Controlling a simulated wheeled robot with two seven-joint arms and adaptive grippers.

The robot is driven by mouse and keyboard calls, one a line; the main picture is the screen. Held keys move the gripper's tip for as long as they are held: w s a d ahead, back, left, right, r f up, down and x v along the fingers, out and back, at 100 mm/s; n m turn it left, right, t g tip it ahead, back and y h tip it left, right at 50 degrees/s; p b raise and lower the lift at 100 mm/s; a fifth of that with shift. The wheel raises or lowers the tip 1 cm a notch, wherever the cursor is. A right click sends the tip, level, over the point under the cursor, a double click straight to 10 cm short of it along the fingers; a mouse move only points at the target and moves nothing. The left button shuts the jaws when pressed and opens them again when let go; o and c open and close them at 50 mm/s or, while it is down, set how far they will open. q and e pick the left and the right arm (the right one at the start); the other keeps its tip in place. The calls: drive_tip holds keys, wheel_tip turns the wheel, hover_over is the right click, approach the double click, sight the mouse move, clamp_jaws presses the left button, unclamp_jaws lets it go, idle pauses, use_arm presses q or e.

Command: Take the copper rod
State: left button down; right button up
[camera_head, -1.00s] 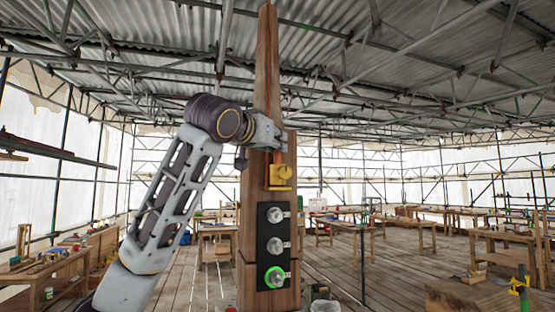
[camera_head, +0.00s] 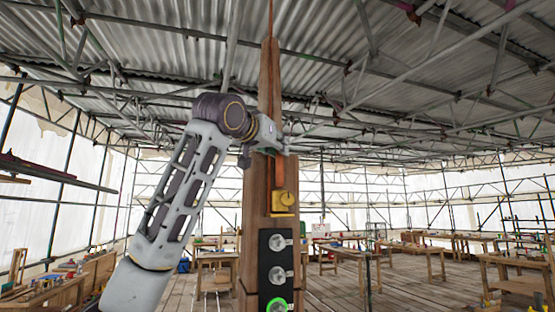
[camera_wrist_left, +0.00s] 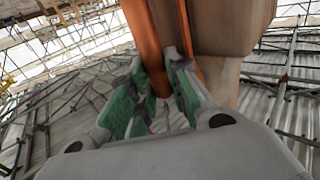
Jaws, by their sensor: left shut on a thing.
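A copper rod (camera_head: 279,172) runs upright along the front of a tall wooden post (camera_head: 256,185), above a yellow block. A thin copper length also shows above the post's tip. My left gripper (camera_head: 278,147) is at the upper part of the post, around the rod, and hides part of it. In the left wrist view, the copper rod (camera_wrist_left: 145,35) runs down between the green-padded fingers (camera_wrist_left: 158,95), which are shut on it. The pale brown post (camera_wrist_left: 222,30) is right beside them. My right gripper is not in view.
The yellow block (camera_head: 283,201) is fixed to the post below my gripper. Under it is a black panel (camera_head: 265,262) with round knobs, the lowest ringed green. Workbenches (camera_head: 430,262) stand behind at both sides. Scaffold bars cross overhead under a corrugated roof.

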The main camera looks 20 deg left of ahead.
use_arm(q)
drive_tip(key=shift+s+r, duration=0.1)
drive_tip(key=shift+r, duration=2)
